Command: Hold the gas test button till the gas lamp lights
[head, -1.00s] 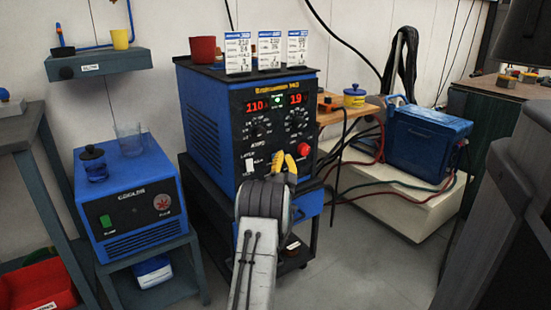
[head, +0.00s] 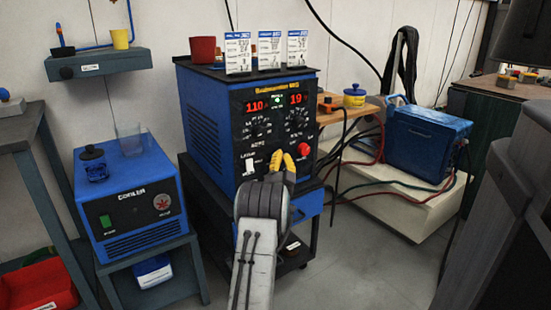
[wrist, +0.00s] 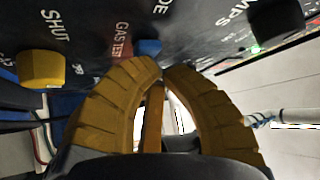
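The blue welder (head: 210,130) stands on a dark cart, its black front panel facing me. In the wrist view a small blue button (wrist: 148,47) sits by the red GAS TEST label (wrist: 119,41). My gripper (head: 282,156) is in front of the panel's lower part; its yellow fingers meet at the tips just below the button in the wrist view (wrist: 161,70). It is shut, with nothing seen between the tips. I cannot tell whether they touch the button. A small green light (head: 277,100) glows between the red displays. I cannot make out which lamp is the gas lamp.
A red knob (head: 304,149) and a white switch (head: 250,166) flank my gripper on the panel. A blue cooler (head: 130,195) stands at left. Cables and a blue case (head: 428,140) are at right. Cards and a red cup (head: 203,49) stand on the welder.

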